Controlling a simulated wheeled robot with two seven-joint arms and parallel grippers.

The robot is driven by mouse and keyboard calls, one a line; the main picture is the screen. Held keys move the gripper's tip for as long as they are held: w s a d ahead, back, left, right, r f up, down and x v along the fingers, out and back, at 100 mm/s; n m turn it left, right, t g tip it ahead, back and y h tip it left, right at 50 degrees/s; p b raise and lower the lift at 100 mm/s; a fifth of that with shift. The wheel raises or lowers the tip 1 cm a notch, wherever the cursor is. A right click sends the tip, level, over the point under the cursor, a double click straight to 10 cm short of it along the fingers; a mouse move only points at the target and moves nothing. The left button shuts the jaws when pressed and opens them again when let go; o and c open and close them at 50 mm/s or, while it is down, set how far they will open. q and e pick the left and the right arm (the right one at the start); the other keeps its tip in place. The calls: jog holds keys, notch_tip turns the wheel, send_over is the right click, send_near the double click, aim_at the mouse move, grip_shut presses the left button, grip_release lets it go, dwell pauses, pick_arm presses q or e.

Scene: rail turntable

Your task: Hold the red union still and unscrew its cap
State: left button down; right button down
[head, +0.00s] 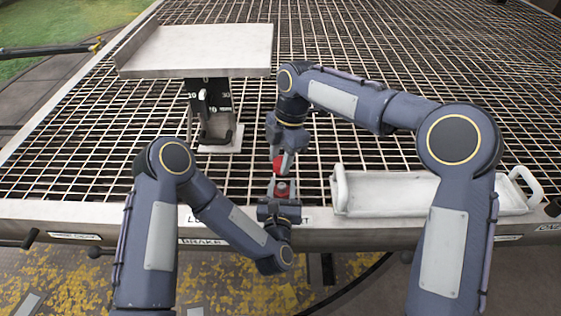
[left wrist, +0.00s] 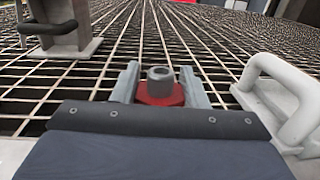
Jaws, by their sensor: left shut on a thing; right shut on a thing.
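The red union (head: 282,189) is upright near the front edge of the grating. My left gripper (head: 281,194) is shut on its red body from the front. In the left wrist view the union (left wrist: 160,92) sits between both fingers, and its bare grey round neck points up, with no cap on it. My right gripper (head: 282,156) points down from above and is shut on the red cap (head: 279,163). The cap is a little above the union, apart from it as far as I can tell, and is partly hidden by the fingers. It is not seen in the left wrist view.
A white tray (head: 391,208) with raised end handles lies right of the union, on the front of the grating. At the back left, a light flat pan (head: 200,48) stands on a dark post with a dial and lever (head: 205,103). Open grating lies between.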

pick_arm(q)
jog(key=c, duration=0.8)
grip_release()
jog(key=shift+o, duration=0.2)
